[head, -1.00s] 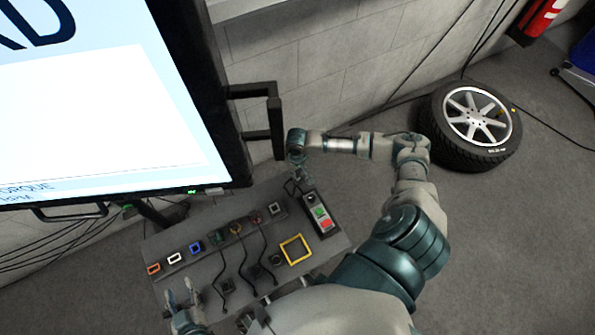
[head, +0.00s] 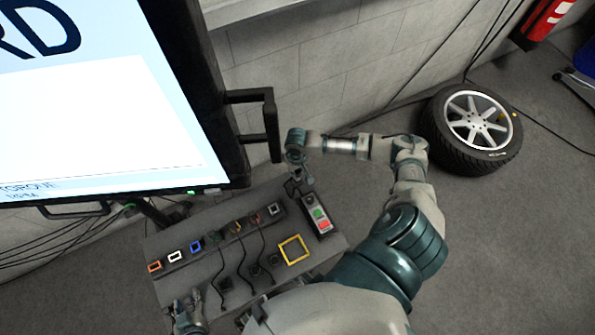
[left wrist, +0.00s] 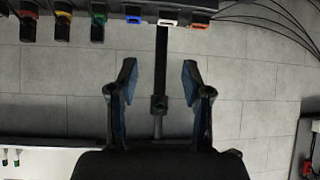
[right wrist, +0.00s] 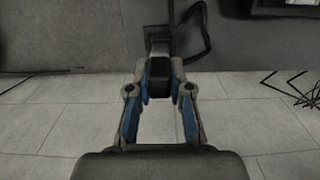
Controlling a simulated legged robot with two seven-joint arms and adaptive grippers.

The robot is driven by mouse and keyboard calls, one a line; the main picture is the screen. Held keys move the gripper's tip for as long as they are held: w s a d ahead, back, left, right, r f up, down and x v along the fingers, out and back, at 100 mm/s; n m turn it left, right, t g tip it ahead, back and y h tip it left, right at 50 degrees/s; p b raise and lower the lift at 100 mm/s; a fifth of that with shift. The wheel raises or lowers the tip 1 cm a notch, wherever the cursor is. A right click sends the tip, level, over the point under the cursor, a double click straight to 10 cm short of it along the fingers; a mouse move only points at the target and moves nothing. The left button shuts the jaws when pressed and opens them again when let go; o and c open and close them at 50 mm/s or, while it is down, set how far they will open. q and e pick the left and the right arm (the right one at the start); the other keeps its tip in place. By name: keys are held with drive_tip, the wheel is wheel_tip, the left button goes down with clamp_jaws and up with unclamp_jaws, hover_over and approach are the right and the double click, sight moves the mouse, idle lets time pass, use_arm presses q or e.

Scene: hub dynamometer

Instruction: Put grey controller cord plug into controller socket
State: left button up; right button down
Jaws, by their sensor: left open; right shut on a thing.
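The controller (head: 318,213) is a dark box with a light face and green and red buttons, at the right end of the bench. My right gripper (head: 297,187) is just above its far end. In the right wrist view the right gripper (right wrist: 159,88) is shut on a small dark plug (right wrist: 159,68) with a light grey part beyond it, and a black cord loops beside it. I cannot tell its exact colour or make out the controller socket. My left gripper (head: 188,304) is open at the bench's near left; in the left wrist view the gripper (left wrist: 157,80) is empty.
The bench (head: 210,268) carries a row of coloured sockets, including orange (head: 155,267), white (head: 175,256) and blue (head: 195,246), with black cords lying across it. A yellow square frame (head: 293,250) lies at right. A big screen (head: 100,110) stands behind; a wheel (head: 477,122) lies on the floor.

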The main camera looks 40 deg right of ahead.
drive_tip(key=shift+r+p, duration=0.6)
drive_tip(key=shift+r, duration=0.05)
drive_tip(key=shift+r+p, duration=0.55)
drive_tip(key=shift+p, duration=0.1)
drive_tip(key=shift+r+p, duration=0.5)
drive_tip(key=shift+p, duration=0.1)
use_arm(q)
drive_tip(key=s+a+f+g+y, duration=0.1)
drive_tip(key=s+a+f+g, duration=0.1)
drive_tip(key=s, duration=0.3)
drive_tip(key=s+a+f+g+y+p, duration=0.1)
drive_tip(key=s+a+f+g, duration=0.1)
drive_tip(key=s+f+g, duration=0.3)
drive_tip(key=shift+s+g, duration=0.3)
drive_tip(key=shift+s, duration=0.5)
use_arm(e)
drive_tip(key=shift+r, duration=0.55)
use_arm(q)
drive_tip(key=shift+a, duration=0.1)
